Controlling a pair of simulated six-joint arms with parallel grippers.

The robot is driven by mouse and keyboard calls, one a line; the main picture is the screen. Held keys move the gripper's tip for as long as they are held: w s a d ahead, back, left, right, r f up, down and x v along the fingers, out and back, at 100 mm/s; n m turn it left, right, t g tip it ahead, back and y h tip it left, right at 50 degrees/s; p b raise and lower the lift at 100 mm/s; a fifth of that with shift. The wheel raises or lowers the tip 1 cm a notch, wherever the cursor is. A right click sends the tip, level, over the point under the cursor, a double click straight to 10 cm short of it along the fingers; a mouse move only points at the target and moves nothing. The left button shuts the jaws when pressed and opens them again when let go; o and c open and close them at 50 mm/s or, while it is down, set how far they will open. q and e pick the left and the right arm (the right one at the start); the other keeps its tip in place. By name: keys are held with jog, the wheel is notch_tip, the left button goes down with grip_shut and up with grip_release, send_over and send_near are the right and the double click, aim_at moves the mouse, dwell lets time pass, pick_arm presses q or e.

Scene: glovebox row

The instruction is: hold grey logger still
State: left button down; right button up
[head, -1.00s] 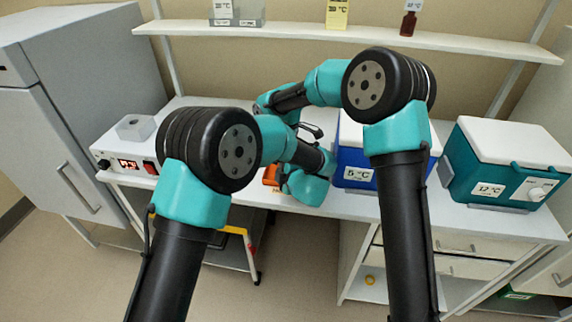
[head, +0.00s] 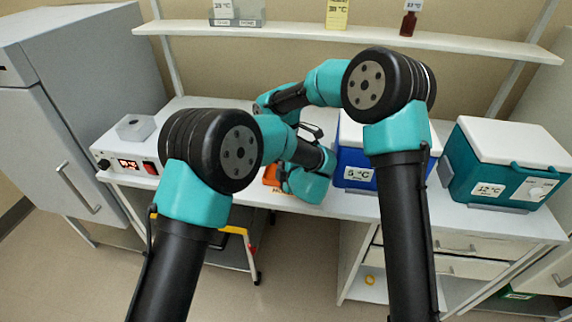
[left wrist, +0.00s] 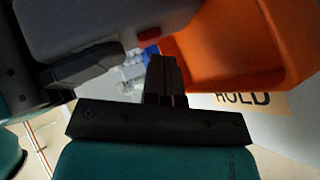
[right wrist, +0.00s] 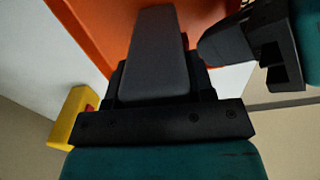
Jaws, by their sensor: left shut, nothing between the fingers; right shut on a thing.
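The grey logger (right wrist: 158,50) is a slim grey block in the right wrist view. My right gripper (right wrist: 158,88) is shut on it, with its fingers along both sides. In the left wrist view the logger (left wrist: 110,22) looms at the top, with a red button beside its edge. My left gripper (left wrist: 164,75) is shut and empty, close to the logger; I cannot tell if they touch. It also shows at the right of the right wrist view (right wrist: 265,45). In the head view my arms mostly hide the logger and both grippers.
An orange bin (left wrist: 240,45) stands beside the grippers, near a "HOLD" label (left wrist: 245,99) on the bench. A blue cool box (head: 357,155) and a teal one (head: 480,170) stand to the right.

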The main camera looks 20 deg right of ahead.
pick_arm(q)
jog(key=shift+w+d, duration=0.2)
jog(key=shift+w, duration=0.25)
dwell(0.6)
dwell(0.4)
jog(key=shift+s+a, duration=0.4)
jog(key=shift+s, duration=0.4)
jog(key=shift+s, duration=0.1)
jog(key=shift+s+a, duration=0.4)
jog(key=shift+s, duration=0.3)
jog(key=shift+s+a, duration=0.4)
jog(key=shift+s, duration=0.35)
jog(key=shift+s+a, duration=0.4)
jog(key=shift+s, duration=0.3)
pick_arm(e)
jog(key=o, duration=1)
jog(key=shift+o, duration=0.2)
